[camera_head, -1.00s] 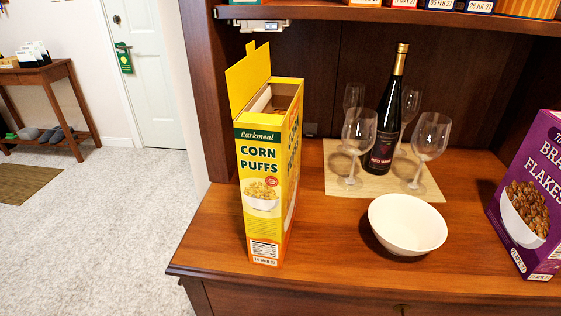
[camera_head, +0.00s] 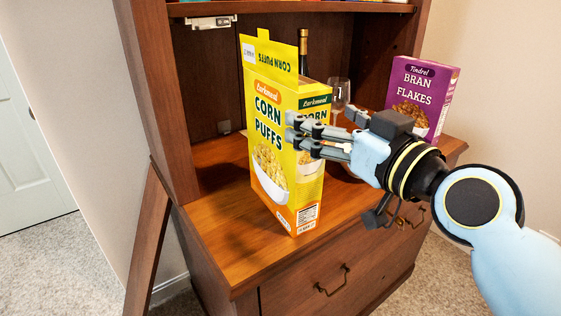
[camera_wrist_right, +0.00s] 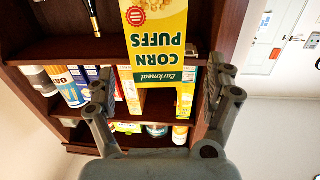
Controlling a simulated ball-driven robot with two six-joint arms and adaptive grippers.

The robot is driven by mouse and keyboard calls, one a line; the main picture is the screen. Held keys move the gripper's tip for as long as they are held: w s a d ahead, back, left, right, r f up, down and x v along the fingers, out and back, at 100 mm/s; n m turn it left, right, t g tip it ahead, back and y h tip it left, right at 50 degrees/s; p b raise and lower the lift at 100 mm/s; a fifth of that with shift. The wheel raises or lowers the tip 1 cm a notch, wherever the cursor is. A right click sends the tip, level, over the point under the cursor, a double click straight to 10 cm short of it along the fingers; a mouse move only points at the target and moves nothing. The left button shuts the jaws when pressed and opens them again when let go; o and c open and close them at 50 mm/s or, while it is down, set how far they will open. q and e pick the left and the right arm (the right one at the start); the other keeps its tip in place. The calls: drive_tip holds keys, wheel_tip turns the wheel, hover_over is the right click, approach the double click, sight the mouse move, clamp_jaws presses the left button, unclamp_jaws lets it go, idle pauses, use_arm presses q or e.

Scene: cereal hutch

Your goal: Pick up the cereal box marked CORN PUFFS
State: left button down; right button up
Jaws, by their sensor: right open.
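The yellow CORN PUFFS box (camera_head: 268,145) stands upright on the wooden counter of the hutch, with its top flap raised. My right gripper (camera_head: 292,128) is open, in front of the box's narrow right side at about mid-height or a little above. The fingers overlap that side in the head view, and I cannot tell whether they touch it. In the right wrist view the box (camera_wrist_right: 157,45) appears upside down between and beyond the two spread fingers (camera_wrist_right: 161,72). My left gripper is not in view.
A purple BRAN FLAKES box (camera_head: 422,88) stands at the right of the counter (camera_head: 225,240). A bottle (camera_head: 303,48) and a wine glass (camera_head: 341,92) stand behind the CORN PUFFS box, partly hidden. A shelf (camera_head: 290,8) runs overhead. The counter left of the box is clear.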

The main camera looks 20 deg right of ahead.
sight(315, 114)
drive_tip(key=x, duration=0.3)
drive_tip(key=shift+w, duration=0.4)
drive_tip(key=p+x, duration=0.1)
drive_tip(key=x, duration=0.4)
drive_tip(key=shift+w, duration=0.15)
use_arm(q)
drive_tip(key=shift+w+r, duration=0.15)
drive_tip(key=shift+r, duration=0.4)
use_arm(e)
drive_tip(key=shift+c, duration=0.2)
drive_tip(key=c, duration=1.7)
drive_tip(key=shift+r, duration=0.1)
